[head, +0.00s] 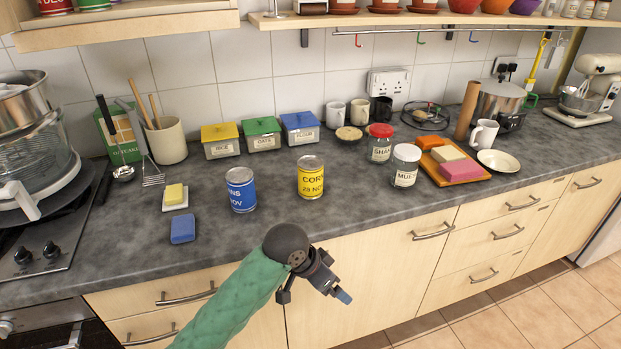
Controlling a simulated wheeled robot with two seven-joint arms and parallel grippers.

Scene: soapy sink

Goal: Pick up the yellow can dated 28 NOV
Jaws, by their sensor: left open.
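A yellow can (311,177) stands upright on the grey worktop, its label reading "CORN" and "28 NOV" as far as I can make out. A blue can (241,190) stands to its left, its label turned partly away. My left gripper (335,291) is in front of the worktop's front edge, below and a little right of the yellow can in the picture. It is open and apart from both cans. Its fingers are small and partly hidden by the wrist. My right gripper is not in view.
A blue sponge (183,229) and a yellow block on a white dish (175,208) lie left of the cans. Lidded tins (262,134) stand behind. Jars (405,166) and an orange board (480,178) stand to the right. Worktop around the yellow can is clear.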

